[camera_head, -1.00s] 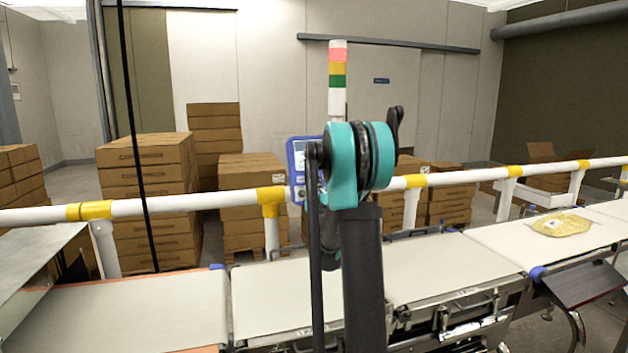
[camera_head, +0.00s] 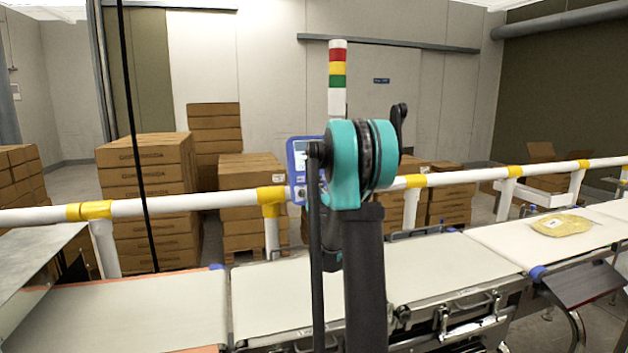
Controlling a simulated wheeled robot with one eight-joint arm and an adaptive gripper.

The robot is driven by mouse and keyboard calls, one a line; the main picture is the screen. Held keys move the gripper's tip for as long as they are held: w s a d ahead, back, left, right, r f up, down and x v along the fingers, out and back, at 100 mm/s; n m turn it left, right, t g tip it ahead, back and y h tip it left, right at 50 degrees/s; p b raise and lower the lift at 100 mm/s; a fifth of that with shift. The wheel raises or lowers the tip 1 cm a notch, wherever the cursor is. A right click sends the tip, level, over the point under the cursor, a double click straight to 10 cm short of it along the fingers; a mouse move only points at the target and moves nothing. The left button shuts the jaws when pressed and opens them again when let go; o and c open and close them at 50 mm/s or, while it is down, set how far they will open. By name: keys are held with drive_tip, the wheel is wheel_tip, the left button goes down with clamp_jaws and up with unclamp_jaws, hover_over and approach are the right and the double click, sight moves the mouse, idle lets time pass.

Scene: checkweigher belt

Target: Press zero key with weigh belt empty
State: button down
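The weigh belt (camera_head: 440,265) is the pale middle section. Nothing lies on the parts that show; my arm hides a strip of it. My arm, with a teal joint, stands upright in front of the panel and belt. My gripper is hidden behind the arm, so its fingers and any contact with the panel do not show.
A clear yellowish pack (camera_head: 562,224) lies on the right-hand belt. The left belt (camera_head: 120,315) is bare. A white rail (camera_head: 460,177) with yellow joints runs behind the belts. A stack light (camera_head: 338,78) rises above the panel. Carton stacks (camera_head: 150,188) stand behind.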

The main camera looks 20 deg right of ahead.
drive_tip(key=shift+s, duration=0.1)
drive_tip(key=s, duration=0.2)
drive_tip(key=s+r, duration=0.1)
drive_tip(key=s, duration=0.1)
drive_tip(key=shift+s+d+r, duration=0.15)
drive_tip(key=shift+s+r, duration=0.05)
drive_tip(key=shift+s, duration=0.15)
idle(0.3)
drive_tip(key=shift+s, duration=0.15)
idle(0.4)
